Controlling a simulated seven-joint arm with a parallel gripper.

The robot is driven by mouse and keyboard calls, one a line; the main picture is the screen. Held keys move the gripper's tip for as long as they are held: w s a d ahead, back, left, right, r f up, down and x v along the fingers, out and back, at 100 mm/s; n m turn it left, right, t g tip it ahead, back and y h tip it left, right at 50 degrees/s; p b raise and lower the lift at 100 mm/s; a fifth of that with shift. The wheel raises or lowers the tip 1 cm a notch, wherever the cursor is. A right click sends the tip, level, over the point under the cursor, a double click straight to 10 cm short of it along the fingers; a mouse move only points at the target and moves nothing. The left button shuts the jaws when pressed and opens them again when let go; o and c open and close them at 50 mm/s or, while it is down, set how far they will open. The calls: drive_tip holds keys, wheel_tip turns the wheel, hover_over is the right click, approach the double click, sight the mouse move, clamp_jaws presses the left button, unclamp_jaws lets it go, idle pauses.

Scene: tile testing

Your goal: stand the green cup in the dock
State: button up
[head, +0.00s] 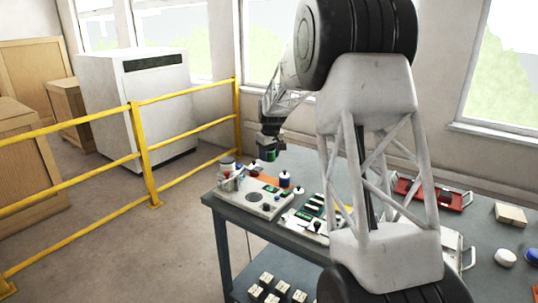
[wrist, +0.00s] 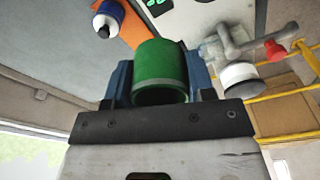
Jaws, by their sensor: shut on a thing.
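My gripper (head: 269,145) is shut on the green cup (wrist: 160,70), and its blue fingers show on both sides of the cup in the wrist view. In the head view the green cup (head: 268,155) hangs in the air above the back left of the table, clear of everything below it. A white panel (head: 238,201) lies on the table under and in front of the gripper. It has a dark round spot (head: 254,197) that may be the dock; I cannot tell for sure.
Metal fittings with a red knob (wrist: 273,50) rise from the panel's left end. A yellow railing (head: 140,140) stands left of the table.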

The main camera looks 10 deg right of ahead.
drive_tip(key=s+r+m, duration=0.1)
drive_tip(key=s+m, duration=0.1)
drive_tip(key=s, duration=0.2)
drive_tip(key=n, duration=0.9)
hover_over(253, 197)
drive_tip(key=shift+g+y, duration=0.3)
drive_tip(key=shift+y, duration=0.1)
wheel_tip(253, 197, down, 8)
drive_tip(key=shift+d+f, duration=0.1)
drive_tip(key=shift+d, duration=0.05)
drive_tip(key=shift+f, duration=0.2)
drive_tip(key=shift+f, duration=3)
drive_tip(key=shift+f, duration=0.3)
drive_tip(key=o, duration=1.5)
drive_tip(key=shift+c, duration=0.2)
